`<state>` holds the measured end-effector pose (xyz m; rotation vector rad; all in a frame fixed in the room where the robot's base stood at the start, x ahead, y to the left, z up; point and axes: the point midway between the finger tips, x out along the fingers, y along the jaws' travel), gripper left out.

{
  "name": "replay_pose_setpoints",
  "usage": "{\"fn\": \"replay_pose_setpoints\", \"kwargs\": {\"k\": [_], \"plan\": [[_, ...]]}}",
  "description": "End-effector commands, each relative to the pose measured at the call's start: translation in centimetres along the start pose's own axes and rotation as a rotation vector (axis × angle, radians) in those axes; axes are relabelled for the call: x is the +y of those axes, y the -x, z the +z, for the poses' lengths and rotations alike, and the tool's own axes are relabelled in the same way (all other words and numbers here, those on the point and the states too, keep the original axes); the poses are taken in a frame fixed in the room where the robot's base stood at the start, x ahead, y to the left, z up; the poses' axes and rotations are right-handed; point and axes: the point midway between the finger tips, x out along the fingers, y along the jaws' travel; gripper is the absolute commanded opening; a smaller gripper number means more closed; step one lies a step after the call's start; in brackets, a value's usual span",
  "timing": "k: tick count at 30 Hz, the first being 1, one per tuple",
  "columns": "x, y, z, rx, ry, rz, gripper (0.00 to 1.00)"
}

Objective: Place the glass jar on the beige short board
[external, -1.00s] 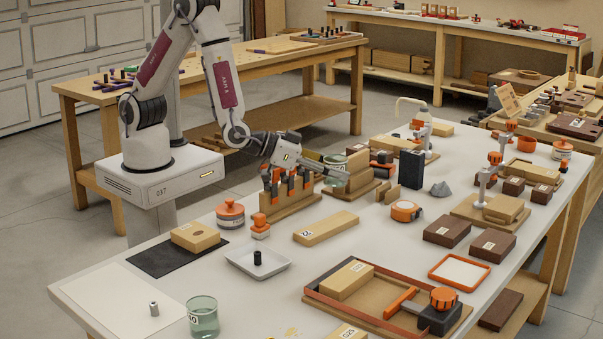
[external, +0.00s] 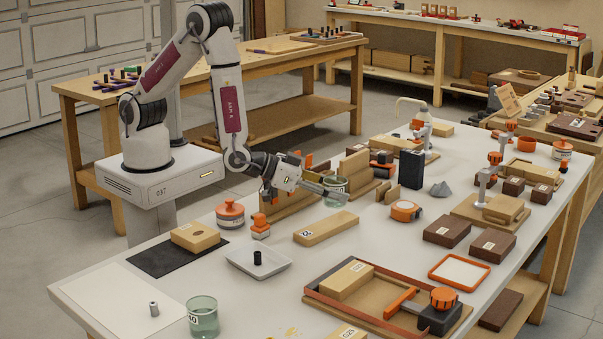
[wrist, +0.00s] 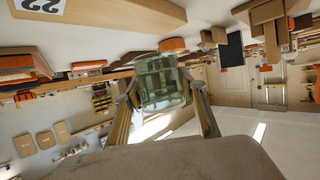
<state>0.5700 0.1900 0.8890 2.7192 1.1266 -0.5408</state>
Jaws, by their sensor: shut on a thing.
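My gripper (external: 322,190) is shut on a clear greenish glass jar (external: 336,193) and holds it out to the right of the arm, over the table. In the wrist view the jar (wrist: 160,85) sits between the two fingers. A beige board with a printed label (external: 326,228) lies flat on the table, nearer the camera than the held jar. Other beige blocks are a labelled one on a dark mat (external: 195,236) and one in the red-edged tray (external: 347,279); I cannot tell which is the short board. A second glass jar (external: 203,318) stands at the front left.
Wooden stands (external: 285,200) are close to my gripper. A dark upright block (external: 412,169) and an orange tape-measure-like item (external: 405,211) are to the right. A white dish (external: 275,265) holds a black cylinder. White tabletop is clear around the labelled beige board.

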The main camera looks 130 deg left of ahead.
Motion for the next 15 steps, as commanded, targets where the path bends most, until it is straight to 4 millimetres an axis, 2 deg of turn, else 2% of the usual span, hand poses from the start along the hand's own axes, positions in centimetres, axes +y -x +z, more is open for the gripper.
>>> {"fn": "replay_pose_setpoints", "kwargs": {"k": [9,15], "plan": [[0.01,-0.02,0.01,0.001,0.000,0.000,0.16],[0.01,-0.35,0.84,0.000,0.000,0.000,0.16]]}}
